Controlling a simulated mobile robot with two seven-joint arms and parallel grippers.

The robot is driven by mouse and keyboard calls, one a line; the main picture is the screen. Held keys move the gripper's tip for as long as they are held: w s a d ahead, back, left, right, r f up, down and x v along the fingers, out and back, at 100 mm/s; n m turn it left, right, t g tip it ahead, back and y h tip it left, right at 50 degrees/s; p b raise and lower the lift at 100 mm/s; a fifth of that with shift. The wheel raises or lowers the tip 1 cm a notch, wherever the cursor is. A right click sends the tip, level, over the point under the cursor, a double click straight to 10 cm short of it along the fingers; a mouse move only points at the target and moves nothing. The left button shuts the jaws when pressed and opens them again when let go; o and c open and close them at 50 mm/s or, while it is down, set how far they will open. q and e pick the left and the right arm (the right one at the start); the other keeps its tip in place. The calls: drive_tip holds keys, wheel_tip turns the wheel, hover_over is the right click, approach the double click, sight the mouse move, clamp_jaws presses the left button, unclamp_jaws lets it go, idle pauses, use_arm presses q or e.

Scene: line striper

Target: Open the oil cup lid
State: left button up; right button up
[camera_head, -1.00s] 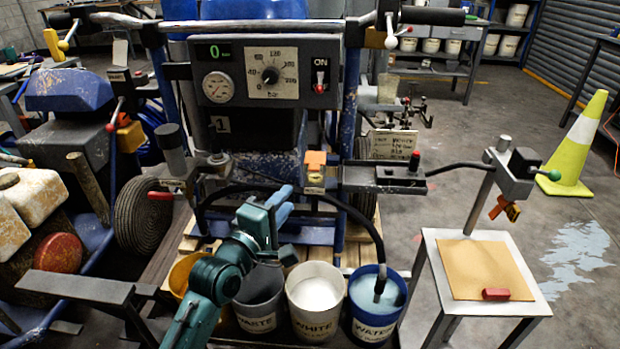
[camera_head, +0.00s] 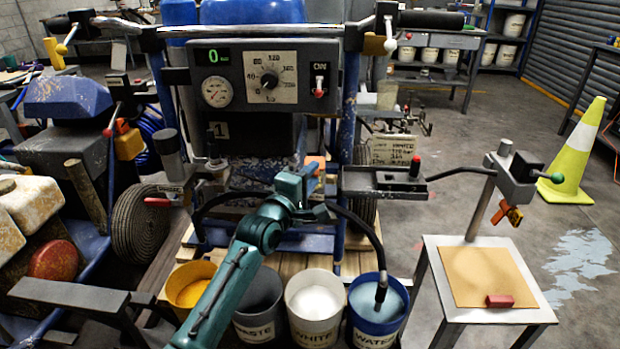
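A small orange piece (camera_head: 317,163), which may be the oil cup lid, sits at the front of the machine below the control panel. The label under it, seen earlier, is now hidden behind my gripper. My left gripper (camera_head: 312,180) is right in front of this piece and overlaps its lower left side. I cannot tell whether they touch. Its fingertips are too small and covered to tell whether they are open or shut. My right gripper is not in view.
Yellow (camera_head: 190,285), waste (camera_head: 258,305), white (camera_head: 315,305) and water (camera_head: 376,315) buckets stand below my arm. A dark hose (camera_head: 365,228) curves into the water bucket. The control panel (camera_head: 265,80) is above. A small table (camera_head: 535,312) stands at right.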

use_arm(q)
drive_tip(key=shift+c, duration=0.5)
clamp_jaws()
